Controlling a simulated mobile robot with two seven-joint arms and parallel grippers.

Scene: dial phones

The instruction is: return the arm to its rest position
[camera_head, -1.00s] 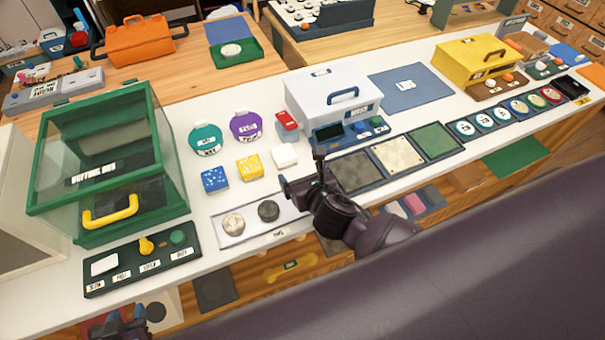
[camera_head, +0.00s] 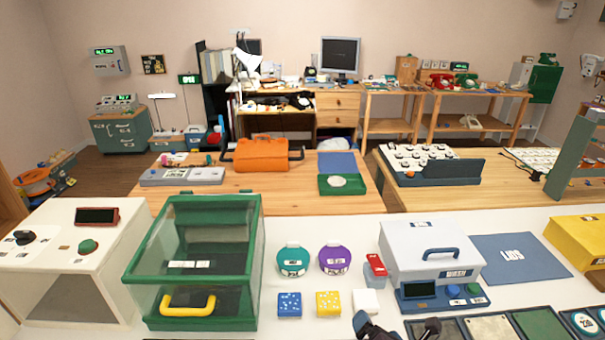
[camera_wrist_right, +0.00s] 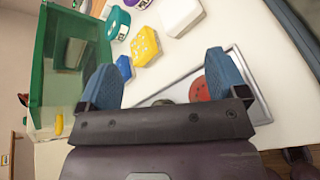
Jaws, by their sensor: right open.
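My right gripper (camera_head: 388,328) shows only in part at the bottom edge of the head view, in front of the white square block. In the right wrist view its two blue fingers (camera_wrist_right: 165,80) are wide apart with nothing held between them. Beyond and between the fingertips lie a yellow block (camera_wrist_right: 145,46) and a white block (camera_wrist_right: 180,14). A grey-rimmed tray (camera_wrist_right: 262,108) with a red disc (camera_wrist_right: 203,88) lies by the right finger, partly hidden by the gripper. My left gripper is in neither view.
A green-framed glass box (camera_head: 255,265) with a yellow handle stands left on the white counter. A white case (camera_head: 410,240) with a blue handle stands right of centre. Teal (camera_head: 293,261) and purple (camera_head: 334,260) round items and small blocks lie between. Wooden tables stand behind.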

